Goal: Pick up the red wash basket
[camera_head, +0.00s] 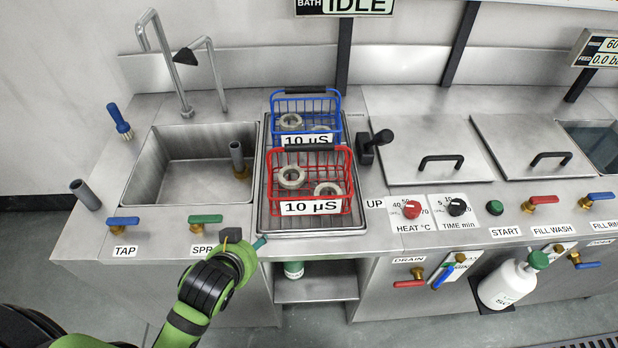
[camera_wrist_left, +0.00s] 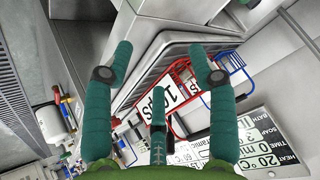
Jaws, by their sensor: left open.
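The red wash basket (camera_head: 311,208) stands on a ribbed metal tray (camera_head: 263,215), in front of the blue basket (camera_head: 305,105). It has red wire sides, a dark top handle and a white "10 µS" label, and holds metal rings. My left gripper (camera_head: 260,243) is in front of the tray's near left corner, apart from the red basket and low at the counter edge. In the left wrist view its teal fingers (camera_wrist_left: 160,62) are spread, with nothing between them. The red basket (camera_wrist_left: 188,88) shows beyond the fingers there, partly covered by them. My right gripper is not in view.
A sink with taps (camera_head: 180,165) lies left of the tray. A black lever (camera_head: 375,143) and closed lids (camera_head: 430,150) are to the right. Tap and spray valves (camera_head: 205,219), labels and knobs (camera_head: 411,209) line the front edge. A white bottle (camera_head: 505,285) hangs below.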

